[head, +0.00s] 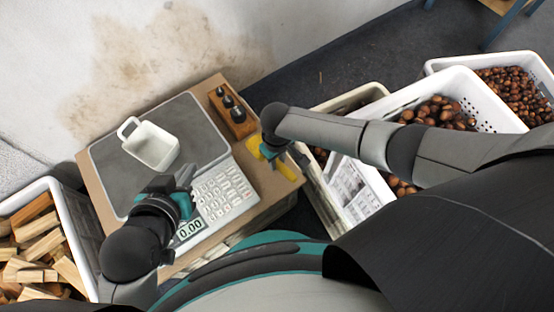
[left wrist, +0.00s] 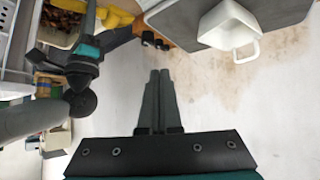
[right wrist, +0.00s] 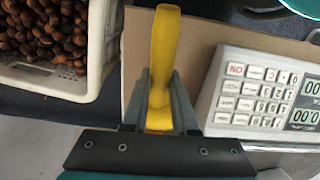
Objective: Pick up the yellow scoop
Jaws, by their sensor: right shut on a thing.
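The yellow scoop (head: 286,171) is at the right edge of the scale's board in the head view, partly hidden by my right arm. My right gripper (head: 266,151) is shut on it. In the right wrist view, the yellow scoop (right wrist: 165,45) stands up between the fingers of my right gripper (right wrist: 158,98). The yellow scoop also shows in the left wrist view (left wrist: 116,17). My left gripper (head: 188,174) is above the scale's front, near the keypad. Its fingers (left wrist: 158,75) are together with nothing between them.
A white square container (head: 151,146) sits on the scale plate (head: 110,165). Crates of chestnuts (head: 470,90) are at the right. A crate of firewood (head: 75,225) is at the left.

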